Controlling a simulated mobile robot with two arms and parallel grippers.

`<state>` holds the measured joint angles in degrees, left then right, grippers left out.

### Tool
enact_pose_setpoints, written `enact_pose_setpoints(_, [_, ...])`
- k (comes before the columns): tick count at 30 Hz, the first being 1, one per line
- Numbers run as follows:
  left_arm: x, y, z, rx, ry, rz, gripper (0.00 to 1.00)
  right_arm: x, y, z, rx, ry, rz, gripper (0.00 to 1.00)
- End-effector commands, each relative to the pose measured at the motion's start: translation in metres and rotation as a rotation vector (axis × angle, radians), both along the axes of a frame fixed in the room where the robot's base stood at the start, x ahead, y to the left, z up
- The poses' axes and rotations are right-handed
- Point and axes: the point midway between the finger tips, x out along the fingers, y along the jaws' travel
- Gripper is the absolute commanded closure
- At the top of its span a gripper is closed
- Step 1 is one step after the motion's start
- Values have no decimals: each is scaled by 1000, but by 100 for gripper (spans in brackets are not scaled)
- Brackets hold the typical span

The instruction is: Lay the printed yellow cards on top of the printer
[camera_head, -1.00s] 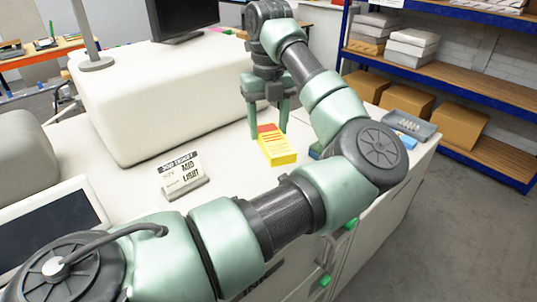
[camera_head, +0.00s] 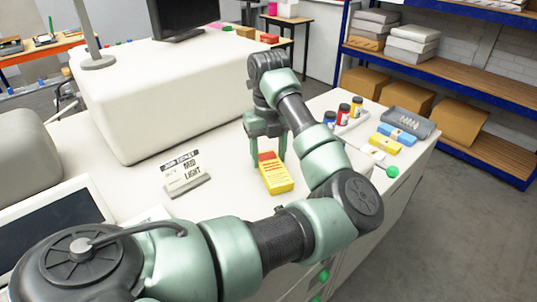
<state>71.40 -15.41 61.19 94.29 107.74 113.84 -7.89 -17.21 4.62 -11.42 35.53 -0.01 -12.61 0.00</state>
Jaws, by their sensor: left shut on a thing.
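The printed yellow cards (camera_head: 277,181), a small stack with a red patch at its far end, are at the middle of the picture over the flat white top. My left gripper (camera_head: 267,152) is shut on their far end, a finger on each side. I cannot tell whether the stack touches the surface below. A large rounded white housing (camera_head: 165,105), apparently the printer, stands left of the gripper. My right gripper is not in view.
Three small bottles (camera_head: 343,114), a blue pack (camera_head: 397,135), a yellow pack (camera_head: 385,144) and a grey tray (camera_head: 407,122) are on the right. A dark screen (camera_head: 52,232) is at lower left. White surface (camera_head: 225,185) between sign and cards is bare.

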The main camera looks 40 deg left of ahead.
Motion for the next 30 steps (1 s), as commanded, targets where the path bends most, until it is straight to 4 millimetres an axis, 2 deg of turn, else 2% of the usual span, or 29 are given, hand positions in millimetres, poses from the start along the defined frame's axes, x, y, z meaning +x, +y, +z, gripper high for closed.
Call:
enact_pose_setpoints(1, [0,0,-3,0,-1,0,100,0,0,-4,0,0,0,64])
enact_pose_setpoints(2, [0,0,-3,0,0,-1,43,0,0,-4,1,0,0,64])
enact_pose_setpoints(4, [0,0,-2,0,0,0,24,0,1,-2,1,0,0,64])
enact_pose_setpoints(17, [0,0,5,0,-1,0,24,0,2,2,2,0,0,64])
enact_pose_setpoints(20, [2,0,18,-1,-5,0,24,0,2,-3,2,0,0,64])
enact_pose_setpoints(30, [1,0,90,-1,-6,-2,24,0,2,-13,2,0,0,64])
